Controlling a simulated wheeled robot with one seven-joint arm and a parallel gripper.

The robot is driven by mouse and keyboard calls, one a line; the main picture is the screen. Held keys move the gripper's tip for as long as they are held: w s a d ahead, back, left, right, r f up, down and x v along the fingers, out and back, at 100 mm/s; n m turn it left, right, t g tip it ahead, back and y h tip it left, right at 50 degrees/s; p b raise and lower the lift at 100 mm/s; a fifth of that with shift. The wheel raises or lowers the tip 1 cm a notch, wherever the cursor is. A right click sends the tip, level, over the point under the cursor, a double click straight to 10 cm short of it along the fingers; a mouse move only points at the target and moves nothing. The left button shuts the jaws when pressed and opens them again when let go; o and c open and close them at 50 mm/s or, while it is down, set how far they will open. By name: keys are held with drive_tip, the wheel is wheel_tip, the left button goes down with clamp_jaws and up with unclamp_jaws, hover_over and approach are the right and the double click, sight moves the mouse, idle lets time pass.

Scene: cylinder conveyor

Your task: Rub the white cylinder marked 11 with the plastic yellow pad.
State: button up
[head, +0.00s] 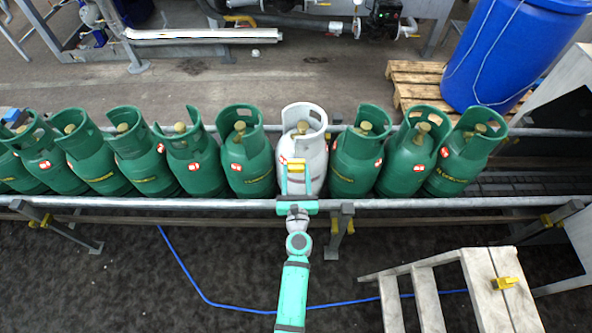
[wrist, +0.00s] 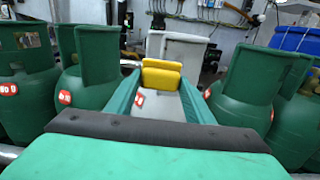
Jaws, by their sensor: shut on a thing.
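The white cylinder (head: 313,155) stands upright in the row on the conveyor, between green ones. In the wrist view, its white collar (wrist: 188,46) rises behind the pad. A red and white label shows low between my fingers there, but its number is not readable. My gripper (head: 293,174) is shut on the yellow pad (head: 292,162), which also shows between the teal fingers in the wrist view (wrist: 162,80). The pad is at the front of the white cylinder, near its upper body. I cannot tell whether it touches the surface.
Green cylinders (head: 247,165) stand close on both sides of the white one. A metal rail (head: 160,203) runs along the conveyor's front. A blue barrel (head: 505,55) sits on a pallet behind.

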drive_tip(key=shift+a, duration=0.1)
drive_tip(key=shift+s+d, duration=0.3)
drive_tip(key=shift+s, duration=0.65)
drive_tip(key=shift+s+a, duration=0.35)
drive_tip(key=shift+s, duration=0.2)
drive_tip(key=shift+d, duration=0.1)
drive_tip(key=shift+d+f, duration=0.1)
drive_tip(key=shift+d, duration=0.1)
